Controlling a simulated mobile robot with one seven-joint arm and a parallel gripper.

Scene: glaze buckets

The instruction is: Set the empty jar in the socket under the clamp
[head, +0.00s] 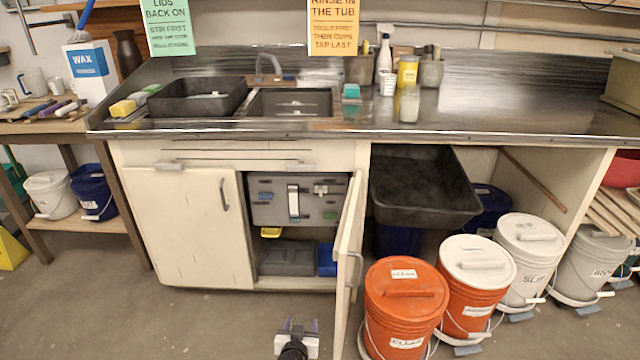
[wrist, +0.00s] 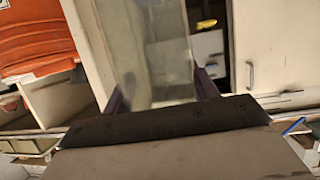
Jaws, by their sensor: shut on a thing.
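My gripper (head: 298,324) is low over the floor in front of the open cabinet, at the bottom of the head view. In the wrist view, its two dark fingers (wrist: 155,92) are shut on a clear, see-through jar (wrist: 165,45), which looks empty. In the cabinet, a grey panel (head: 265,213) carries a white upright part (head: 293,203) and a small white fitting (head: 328,189). I cannot tell which part is the clamp, and I cannot make out the socket. A yellow piece (head: 270,232) sits below the panel; a yellow piece also shows in the wrist view (wrist: 206,24).
The right cabinet door (head: 349,250) stands open toward me, right of my gripper. An orange bucket (head: 407,310) stands beyond it, with other buckets farther right. The left door (head: 190,225) is shut. A dark grey bin (head: 287,258) and a blue one (head: 327,260) fill the cabinet floor.

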